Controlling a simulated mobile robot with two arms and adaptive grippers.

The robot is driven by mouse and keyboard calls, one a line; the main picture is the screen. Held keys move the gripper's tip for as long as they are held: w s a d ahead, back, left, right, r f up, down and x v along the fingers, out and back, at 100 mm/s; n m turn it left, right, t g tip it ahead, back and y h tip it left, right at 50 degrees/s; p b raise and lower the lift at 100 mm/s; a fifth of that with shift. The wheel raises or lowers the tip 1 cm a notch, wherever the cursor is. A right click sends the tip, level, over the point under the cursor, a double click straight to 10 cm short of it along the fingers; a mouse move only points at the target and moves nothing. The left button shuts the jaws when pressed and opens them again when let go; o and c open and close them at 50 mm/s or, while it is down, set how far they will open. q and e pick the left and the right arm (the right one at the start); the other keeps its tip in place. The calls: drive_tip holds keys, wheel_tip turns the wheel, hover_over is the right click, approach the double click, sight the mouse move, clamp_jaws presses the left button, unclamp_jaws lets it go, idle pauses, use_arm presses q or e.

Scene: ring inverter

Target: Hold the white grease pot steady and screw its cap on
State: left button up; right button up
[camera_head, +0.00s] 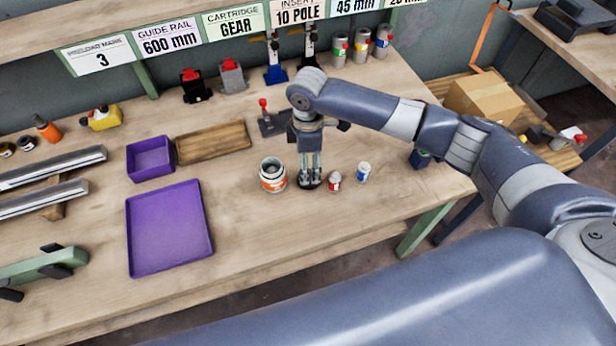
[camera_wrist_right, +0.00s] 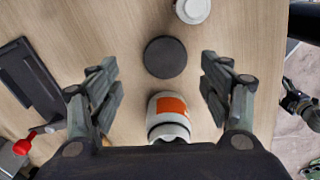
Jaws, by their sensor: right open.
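The white grease pot (camera_head: 273,178) with an orange label stands upright and open-topped on the bench. It shows in the right wrist view (camera_wrist_right: 168,112) at the lower middle, partly cut off by the gripper body. A flat black round cap (camera_wrist_right: 165,57) lies on the bench beside it. My right gripper (camera_head: 311,180) points straight down over the cap, just right of the pot. In the right wrist view its fingers (camera_wrist_right: 160,85) are wide apart, with nothing held. A dark jointed part, perhaps my left gripper (camera_wrist_right: 303,103), shows at that view's right edge; its fingers are unclear.
Right of my right gripper stand a small red-and-white bottle (camera_head: 334,181) and a blue-and-white bottle (camera_head: 363,172). A black tool with a red knob (camera_head: 270,122) is behind. A purple tray (camera_head: 170,230) lies left. Bench between tray and pot is clear.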

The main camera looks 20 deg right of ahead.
drive_tip(key=shift+s+f+p, duration=0.15)
drive_tip(key=shift+f+p, duration=0.2)
drive_tip(key=f, duration=0.2)
drive_tip(key=f+p, duration=0.1)
drive_tip(key=shift+s+a+f, duration=0.1)
drive_tip(key=shift+s+f, duration=0.15)
drive_tip(key=shift+f, duration=0.5)
drive_tip(key=c, duration=0.8)
